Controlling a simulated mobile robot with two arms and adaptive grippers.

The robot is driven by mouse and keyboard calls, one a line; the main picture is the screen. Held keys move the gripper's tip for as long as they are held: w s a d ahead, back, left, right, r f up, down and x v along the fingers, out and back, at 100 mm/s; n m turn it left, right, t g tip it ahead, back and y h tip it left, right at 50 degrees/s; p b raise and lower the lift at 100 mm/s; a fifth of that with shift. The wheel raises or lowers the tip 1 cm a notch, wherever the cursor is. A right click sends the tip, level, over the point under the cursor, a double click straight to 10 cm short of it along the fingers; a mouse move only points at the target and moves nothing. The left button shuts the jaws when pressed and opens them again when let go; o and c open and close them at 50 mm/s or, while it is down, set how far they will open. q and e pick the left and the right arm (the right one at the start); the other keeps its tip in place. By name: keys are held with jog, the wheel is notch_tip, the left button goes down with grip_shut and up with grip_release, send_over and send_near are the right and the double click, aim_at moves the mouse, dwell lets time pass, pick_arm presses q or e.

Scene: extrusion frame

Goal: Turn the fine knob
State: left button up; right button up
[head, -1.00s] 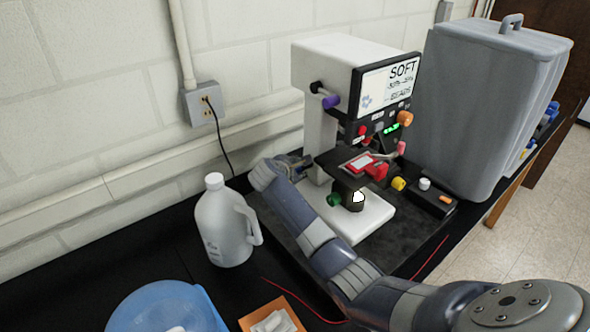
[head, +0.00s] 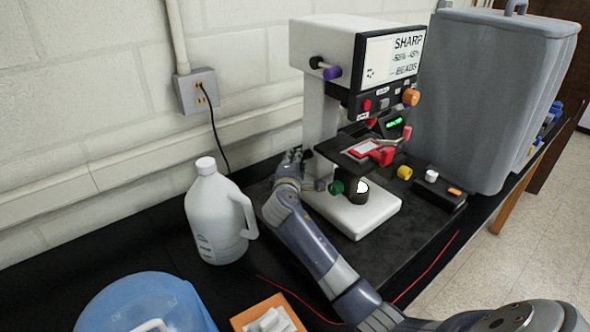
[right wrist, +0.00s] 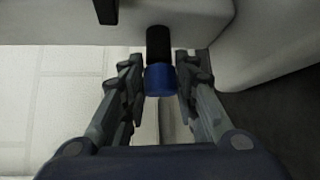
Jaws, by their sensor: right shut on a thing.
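The microscope-like machine (head: 327,38) is white with a screen (head: 392,58) reading SHARP and BEADS. In the right wrist view, a blue knob (right wrist: 160,80) on a black collar sticks out of its white body. My right gripper (right wrist: 160,88) has a finger on each side of this knob and is shut on it. In the head view my right gripper (head: 292,157) is at the machine's left side, low by the column, and the blue knob is hidden there. No readable label marks it as the fine knob. My left gripper is out of view.
A purple knob (head: 332,72), a green knob (head: 336,187) and an orange knob (head: 411,97) are also on the machine. A white jug (head: 216,222) stands left of my arm. A grey bin (head: 490,90) stands right. A blue tub (head: 145,300) is in front.

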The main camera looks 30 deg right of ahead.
jog(key=shift+f, duration=0.1)
dwell(0.4)
jog(key=o, duration=1.1)
jog(key=shift+s, duration=0.1)
jog(key=shift+c, duration=0.2)
jog(key=v, duration=1.2)
